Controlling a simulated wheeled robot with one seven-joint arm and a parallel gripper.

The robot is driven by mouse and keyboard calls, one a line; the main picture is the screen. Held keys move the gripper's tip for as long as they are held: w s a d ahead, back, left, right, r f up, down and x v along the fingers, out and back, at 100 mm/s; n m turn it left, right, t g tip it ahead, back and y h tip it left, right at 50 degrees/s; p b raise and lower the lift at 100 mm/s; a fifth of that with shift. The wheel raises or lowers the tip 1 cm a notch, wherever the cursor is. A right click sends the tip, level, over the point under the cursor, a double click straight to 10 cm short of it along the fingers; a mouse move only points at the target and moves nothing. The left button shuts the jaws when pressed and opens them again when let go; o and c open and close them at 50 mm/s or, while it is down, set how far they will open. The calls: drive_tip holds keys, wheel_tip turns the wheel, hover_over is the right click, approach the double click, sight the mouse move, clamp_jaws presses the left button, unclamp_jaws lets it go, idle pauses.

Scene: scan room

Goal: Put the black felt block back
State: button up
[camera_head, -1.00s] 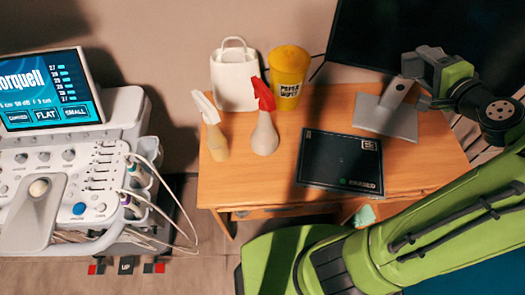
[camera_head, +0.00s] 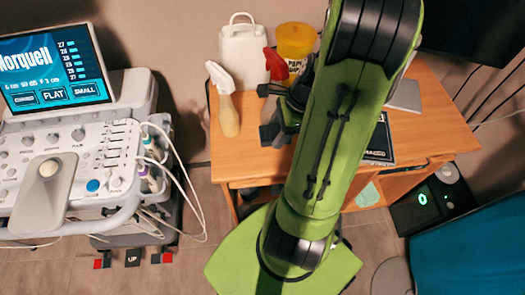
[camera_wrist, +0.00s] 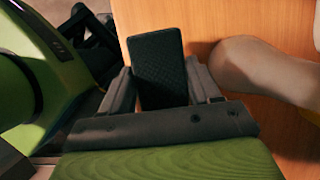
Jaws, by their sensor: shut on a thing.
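The black felt block (camera_wrist: 157,45) is a dark, textured slab held between the fingers of my gripper (camera_wrist: 158,70) in the wrist view. It stands over or near the wooden desk top, and I cannot tell whether it touches the wood. In the head view my gripper (camera_head: 272,115) is over the left part of the desk, beside the spray bottles, with the block hard to make out there. A black board (camera_head: 381,143) with pale print lies on the desk to the right, mostly hidden behind my arm.
A spray bottle with a white trigger (camera_head: 228,112) stands left of my gripper; a red-trigger bottle (camera_head: 280,65) is partly hidden behind it. A pale bottle body (camera_wrist: 262,70) is close on the right in the wrist view. A white jug (camera_head: 243,57) and yellow tub (camera_head: 296,42) stand behind.

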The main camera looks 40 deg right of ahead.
sight(272, 152)
wheel_tip(272, 152, down, 8)
drive_tip(key=b, duration=0.2)
drive_tip(key=shift+d+r+b, duration=0.1)
drive_tip(key=shift+r+b, duration=0.1)
drive_tip(key=shift+b, duration=0.15)
drive_tip(key=shift+r, duration=0.15)
drive_tip(key=o, duration=0.9)
drive_tip(key=p+v, duration=0.6)
drive_tip(key=v, duration=0.6)
drive_tip(key=w+a+r+n+h, duration=0.3)
drive_tip(key=a+r+n, duration=0.7)
drive_tip(key=a+n, duration=0.2)
drive_tip(key=s+a+r+n+t, duration=0.1)
drive_tip(key=s+a+n, duration=0.1)
drive_tip(key=a+n, duration=0.1)
drive_tip(key=s+a+r+n+t, duration=0.1)
drive_tip(key=s+a+r+n, duration=0.1)
drive_tip(key=n, duration=0.3)
drive_tip(key=s+a+r+n+t, duration=0.1)
drive_tip(key=s+a+r+n, duration=0.1)
drive_tip(key=s+a+n, duration=0.1)
drive_tip(key=shift+a+n+h+b, duration=0.3)
drive_tip(key=shift+a+n, duration=0.35)
drive_tip(key=shift+n, duration=0.35)
